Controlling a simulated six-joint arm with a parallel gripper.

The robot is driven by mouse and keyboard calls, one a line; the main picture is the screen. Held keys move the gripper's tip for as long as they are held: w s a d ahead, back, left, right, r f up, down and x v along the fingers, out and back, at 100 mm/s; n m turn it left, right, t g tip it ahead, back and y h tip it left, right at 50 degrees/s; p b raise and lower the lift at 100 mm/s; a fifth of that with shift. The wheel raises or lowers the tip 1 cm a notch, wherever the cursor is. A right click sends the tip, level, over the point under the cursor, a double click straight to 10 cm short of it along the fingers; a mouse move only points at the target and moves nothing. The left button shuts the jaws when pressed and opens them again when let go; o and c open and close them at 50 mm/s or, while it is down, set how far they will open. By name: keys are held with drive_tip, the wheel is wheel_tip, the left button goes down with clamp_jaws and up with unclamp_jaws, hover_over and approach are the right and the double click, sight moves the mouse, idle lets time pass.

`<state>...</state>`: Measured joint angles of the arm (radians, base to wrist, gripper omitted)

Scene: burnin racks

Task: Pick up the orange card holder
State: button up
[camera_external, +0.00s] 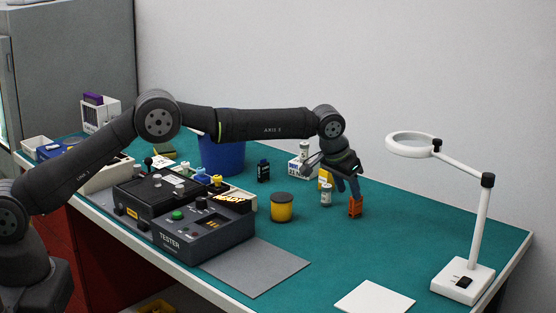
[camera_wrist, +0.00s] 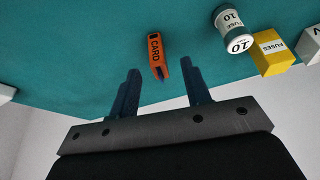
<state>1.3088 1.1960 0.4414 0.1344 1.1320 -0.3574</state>
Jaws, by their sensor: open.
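The orange card holder (camera_external: 355,207) stands on the green table right of the middle, directly below my gripper (camera_external: 348,188). In the wrist view the card holder (camera_wrist: 157,54) shows the word CARD on its side and lies just beyond the fingertips, in line with the gap between them. My gripper (camera_wrist: 160,80) is open, with its two blue fingers apart and nothing between them. In the external view the fingers reach down close to the card holder's top; whether they touch it I cannot tell.
A small white fuse jar (camera_external: 326,195) stands close left of the card holder, with a yellow fuses box (camera_wrist: 272,52) beside it. A yellow jar with a dark lid (camera_external: 281,208) is further left. A white lamp (camera_external: 462,279) stands at right.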

sight(352, 198)
drive_tip(key=shift+s+x, duration=0.2)
drive_tip(key=shift+x, duration=2.1)
drive_tip(key=shift+c, duration=0.2)
clamp_jaws()
